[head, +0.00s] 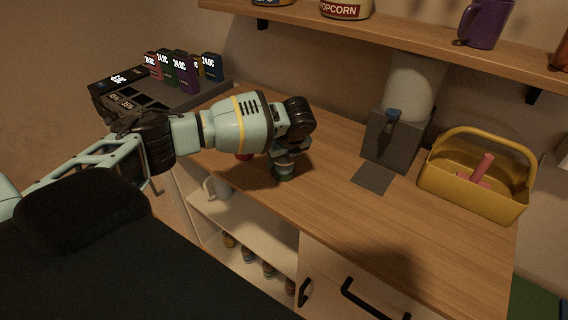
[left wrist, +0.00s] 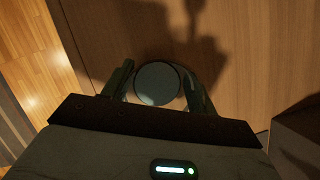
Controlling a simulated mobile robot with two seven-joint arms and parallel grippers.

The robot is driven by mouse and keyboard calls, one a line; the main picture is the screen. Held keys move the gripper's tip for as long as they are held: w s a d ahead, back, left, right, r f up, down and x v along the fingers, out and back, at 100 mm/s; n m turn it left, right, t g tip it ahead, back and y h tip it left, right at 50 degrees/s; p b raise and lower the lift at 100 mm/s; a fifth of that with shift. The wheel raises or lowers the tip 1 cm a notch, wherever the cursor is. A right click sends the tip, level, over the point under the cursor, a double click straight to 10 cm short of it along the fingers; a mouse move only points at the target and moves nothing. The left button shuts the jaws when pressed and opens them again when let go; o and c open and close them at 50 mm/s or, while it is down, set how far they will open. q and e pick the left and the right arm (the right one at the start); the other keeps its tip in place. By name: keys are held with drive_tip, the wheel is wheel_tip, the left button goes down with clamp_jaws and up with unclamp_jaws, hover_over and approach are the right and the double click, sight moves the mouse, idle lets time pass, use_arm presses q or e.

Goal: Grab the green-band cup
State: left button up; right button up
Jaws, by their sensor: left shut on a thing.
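The green-band cup (head: 283,173) stands upright on the wooden counter, near its front edge. Its lower part shows dark green below my left gripper (head: 290,152), which points down over it and hides its upper part. In the left wrist view, the cup's round grey top (left wrist: 157,83) lies between the two fingers of my left gripper (left wrist: 159,78). The gripper is shut on the cup. My right gripper is in neither view.
A grey dispenser (head: 388,138) and a yellow basket (head: 480,200) stand at the right of the counter (head: 335,205). Small boxes (head: 185,75) stand at the left. A shelf (head: 400,45) runs above.

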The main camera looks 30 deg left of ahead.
use_arm(q)
drive_tip(key=shift+r, duration=0.25)
